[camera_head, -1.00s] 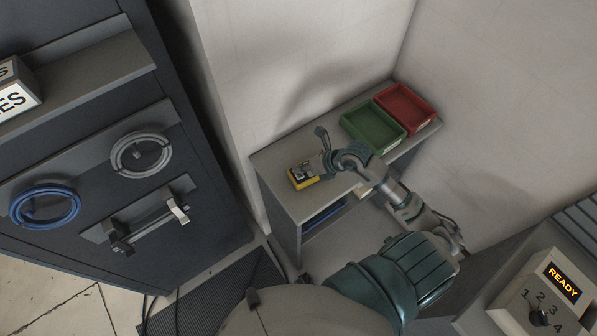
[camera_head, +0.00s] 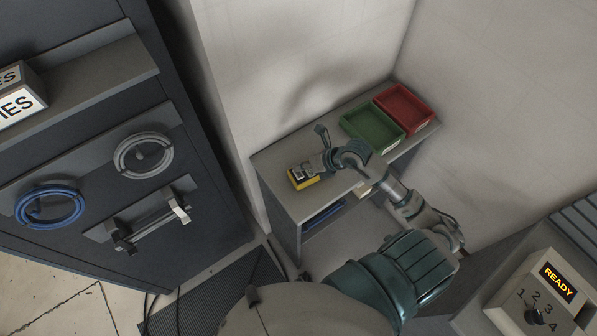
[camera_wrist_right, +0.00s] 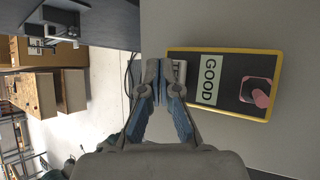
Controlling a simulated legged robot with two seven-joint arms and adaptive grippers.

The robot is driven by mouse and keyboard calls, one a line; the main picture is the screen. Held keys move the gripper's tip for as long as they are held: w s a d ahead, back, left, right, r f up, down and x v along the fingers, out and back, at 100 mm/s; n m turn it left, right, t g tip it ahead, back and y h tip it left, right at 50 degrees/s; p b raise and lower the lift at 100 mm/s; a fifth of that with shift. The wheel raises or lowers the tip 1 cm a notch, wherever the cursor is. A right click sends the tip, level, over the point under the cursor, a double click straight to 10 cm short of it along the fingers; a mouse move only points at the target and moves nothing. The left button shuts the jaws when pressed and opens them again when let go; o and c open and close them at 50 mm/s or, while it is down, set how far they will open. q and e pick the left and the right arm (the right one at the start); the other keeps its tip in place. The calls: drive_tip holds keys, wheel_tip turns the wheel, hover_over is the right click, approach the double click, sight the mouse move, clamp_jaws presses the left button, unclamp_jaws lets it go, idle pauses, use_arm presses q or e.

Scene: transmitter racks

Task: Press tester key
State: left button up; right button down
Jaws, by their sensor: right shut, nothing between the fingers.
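The tester is a yellow-edged box with a black face (camera_head: 302,179) at the front left of the shelf top. My right gripper (camera_head: 311,168) is over or beside the tester's back edge in the head view. In the wrist view its fingers (camera_wrist_right: 163,84) are shut and empty, left of the display and away from the key. A small white piece shows partly behind the fingertips. My left gripper is not in view.
A green tray (camera_head: 346,124) and a red tray (camera_head: 428,99) stand behind on the shelf unit (camera_head: 272,160). A dark cabinet (camera_head: 95,160) with coiled cables and a handle is at left. A box reading READY (camera_head: 525,310) is at lower right.

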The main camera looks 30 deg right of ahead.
sight(301, 173)
drive_tip(key=shift+r+p, duration=1.95)
drive_tip(key=shift+r, duration=0.6)
drive_tip(key=shift+f, duration=0.1)
